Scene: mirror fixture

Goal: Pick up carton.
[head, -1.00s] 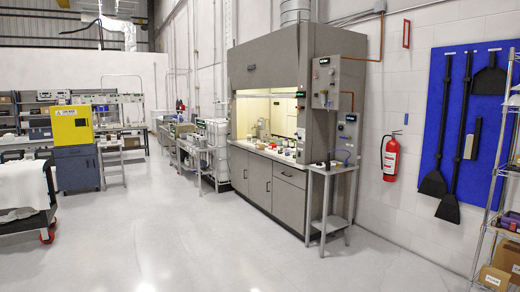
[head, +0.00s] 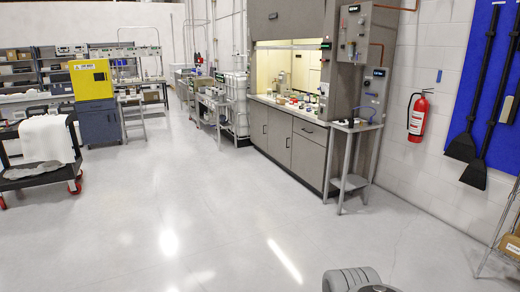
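A brown cardboard box (head: 512,246), which may be the carton, sits low on the wire rack at the right edge of the head view. It is cut off by the picture's edge, and I cannot tell if it is the carton meant. My gripper is not in view. A grey rounded part at the bottom, right of centre, looks like part of my arm.
A fume hood (head: 290,90) stands at the back centre with a small side table (head: 350,128). A fire extinguisher (head: 418,117) hangs on the wall. A cart (head: 72,172) and a yellow cabinet (head: 92,80) are at left. The middle floor is clear.

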